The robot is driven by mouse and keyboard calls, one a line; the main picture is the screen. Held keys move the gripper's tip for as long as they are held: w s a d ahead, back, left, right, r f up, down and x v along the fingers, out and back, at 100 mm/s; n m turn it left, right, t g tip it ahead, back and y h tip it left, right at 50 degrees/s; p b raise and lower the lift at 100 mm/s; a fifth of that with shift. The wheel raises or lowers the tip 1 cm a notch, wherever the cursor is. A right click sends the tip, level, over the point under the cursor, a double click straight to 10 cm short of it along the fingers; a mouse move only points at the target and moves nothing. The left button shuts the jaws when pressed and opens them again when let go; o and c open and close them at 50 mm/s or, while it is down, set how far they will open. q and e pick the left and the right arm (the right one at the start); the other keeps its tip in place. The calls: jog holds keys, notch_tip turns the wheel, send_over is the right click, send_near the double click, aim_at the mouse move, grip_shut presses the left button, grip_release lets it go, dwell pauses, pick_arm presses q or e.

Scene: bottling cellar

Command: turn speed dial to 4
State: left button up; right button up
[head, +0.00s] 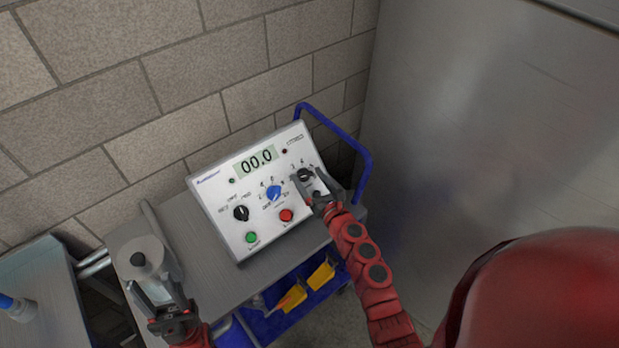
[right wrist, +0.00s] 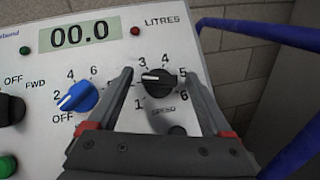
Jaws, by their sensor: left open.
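The black speed dial (right wrist: 158,83) is on the right of the white control panel (head: 225,197), ringed by numbers 1 to 6. Its white pointer line points left, between 1 and 3; the left finger covers the mark there. In the head view the dial (head: 304,175) is partly hidden by my right gripper (head: 312,182). My right gripper is open, with one finger on each side of the dial in the right wrist view (right wrist: 160,88). Gaps show between fingers and knob; contact cannot be told. My left gripper (head: 157,290) is open and empty over the cart's left part.
The panel also has a blue dial (head: 274,193), a black FWD dial (head: 241,213), green (head: 251,237) and red (head: 286,215) buttons, and a display (head: 256,160) reading 00.0. A blue cart handle (head: 362,160) rises at right. Yellow bins (head: 321,275) sit below.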

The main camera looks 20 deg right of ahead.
jog(key=c, duration=1.2)
jog(key=shift+a+m+h, duration=0.15)
jog(key=shift+m+h, duration=0.15)
jog(key=shift+m, duration=0.1)
